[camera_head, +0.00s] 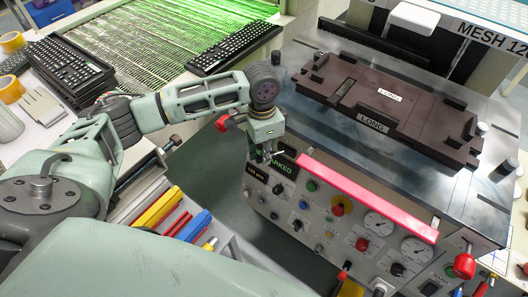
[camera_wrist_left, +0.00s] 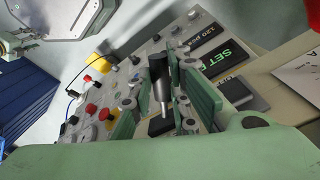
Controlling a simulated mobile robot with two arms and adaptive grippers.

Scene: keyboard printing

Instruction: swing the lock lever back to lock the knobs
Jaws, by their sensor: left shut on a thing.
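My left gripper (camera_head: 264,155) is at the upper left of the printer's control panel (camera_head: 318,226), beside the dark display. In the left wrist view, my left gripper's green fingers (camera_wrist_left: 168,95) are closed around a dark rod with a metal end, which I take to be the lock lever (camera_wrist_left: 160,82). The lever is hidden behind the fingers in the head view. Several small knobs (camera_wrist_left: 118,115) sit on the panel close by. My right gripper is in neither view.
A pink-red bar (camera_head: 367,197) runs along the panel's top edge. A red-ended handle (camera_head: 222,123) lies left of the gripper, and another red knob (camera_head: 464,265) is at the right. A brown fixture (camera_head: 390,105) rests on the metal table. Keyboards (camera_head: 235,47) lie at the back.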

